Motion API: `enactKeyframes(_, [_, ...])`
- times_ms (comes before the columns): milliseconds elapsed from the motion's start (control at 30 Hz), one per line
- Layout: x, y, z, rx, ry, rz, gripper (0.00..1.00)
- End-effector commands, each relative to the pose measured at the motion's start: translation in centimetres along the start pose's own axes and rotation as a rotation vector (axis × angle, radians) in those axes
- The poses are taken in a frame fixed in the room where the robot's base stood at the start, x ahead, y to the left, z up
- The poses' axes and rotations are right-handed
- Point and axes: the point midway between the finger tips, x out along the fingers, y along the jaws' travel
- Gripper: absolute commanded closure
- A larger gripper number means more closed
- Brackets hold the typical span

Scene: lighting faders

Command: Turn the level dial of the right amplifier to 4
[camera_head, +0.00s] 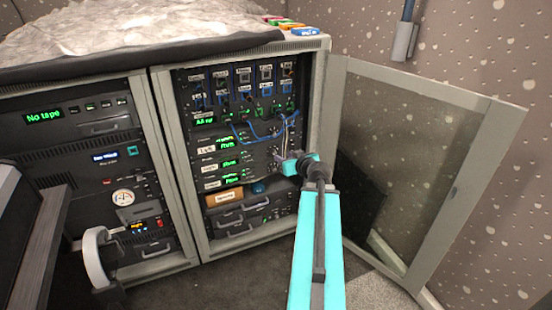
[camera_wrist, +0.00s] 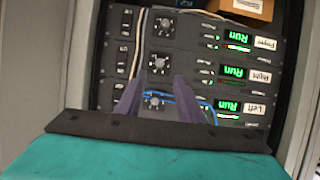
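The right amplifier, labelled "Right" with a green "Run" display, is the middle of three stacked units; it shows in the head view (camera_head: 228,164) and upside down in the wrist view (camera_wrist: 207,69). Its round level dial (camera_wrist: 159,63) shows in the wrist view just beyond my fingertips; its setting is too small to read. My gripper (camera_wrist: 158,80) is open and empty, its two dark fingers pointing at the rack. In the head view my gripper (camera_head: 283,160) is at the right side of the amplifiers and hides their dials. I cannot tell whether it touches the panel.
The left amplifier's dial (camera_wrist: 155,101) shows between my fingers, and a third amplifier's dial (camera_wrist: 163,27) lies beyond. Blue cables (camera_head: 243,136) hang above the amplifiers. The open rack door (camera_head: 440,190) stands right of my arm. An orange box (camera_head: 225,197) sits below.

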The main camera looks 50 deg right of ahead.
Motion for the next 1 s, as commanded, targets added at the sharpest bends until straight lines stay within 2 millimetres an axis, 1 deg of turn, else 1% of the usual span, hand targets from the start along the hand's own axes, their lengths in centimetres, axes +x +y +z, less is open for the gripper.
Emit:
enactKeyframes(33, [0.3,0.0,0.3,0.000,0.001,0.000,0.65])
enactKeyframes(433, [1.3,0.0,0.2,0.000,0.001,0.002,0.65])
enactKeyframes(500, [2.1,0.0,-0.2,0.001,-0.001,0.000,0.65])
enactKeyframes(1000, [7.1,0.0,-0.2,0.002,0.000,0.000,0.65])
